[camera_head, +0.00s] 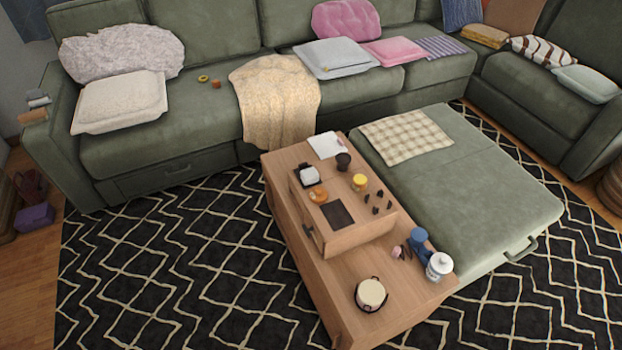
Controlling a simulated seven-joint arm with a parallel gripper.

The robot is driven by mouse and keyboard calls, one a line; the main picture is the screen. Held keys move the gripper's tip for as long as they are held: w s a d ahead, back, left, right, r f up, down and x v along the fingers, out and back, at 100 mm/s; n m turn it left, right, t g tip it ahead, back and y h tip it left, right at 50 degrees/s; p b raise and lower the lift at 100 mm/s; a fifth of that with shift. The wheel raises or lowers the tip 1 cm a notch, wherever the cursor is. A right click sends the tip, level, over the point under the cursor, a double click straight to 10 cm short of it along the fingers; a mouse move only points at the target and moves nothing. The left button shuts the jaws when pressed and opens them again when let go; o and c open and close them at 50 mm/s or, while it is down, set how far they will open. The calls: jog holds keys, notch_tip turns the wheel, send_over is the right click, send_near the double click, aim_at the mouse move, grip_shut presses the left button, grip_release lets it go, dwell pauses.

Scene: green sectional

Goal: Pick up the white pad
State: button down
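Several pale things could be the white pad, and I cannot tell which one it is. A flat white sheet-like pad (326,145) lies at the far end of the wooden coffee table. A small white block (308,174) sits on a black base on the table's raised box. A white square cushion (120,100) lies on the left sofa seat, in front of a fluffy white cushion (122,52). A light grey-white cushion (335,58) lies on the middle seat. My gripper is not in this view.
The coffee table (315,290) also bears a lidded white pot (370,294), a white-and-blue jar (439,266), a yellow jar (360,182), a dark cup (343,161) and small dark pieces. A green ottoman (480,190) stands right beside it. The patterned rug (160,270) is clear at left.

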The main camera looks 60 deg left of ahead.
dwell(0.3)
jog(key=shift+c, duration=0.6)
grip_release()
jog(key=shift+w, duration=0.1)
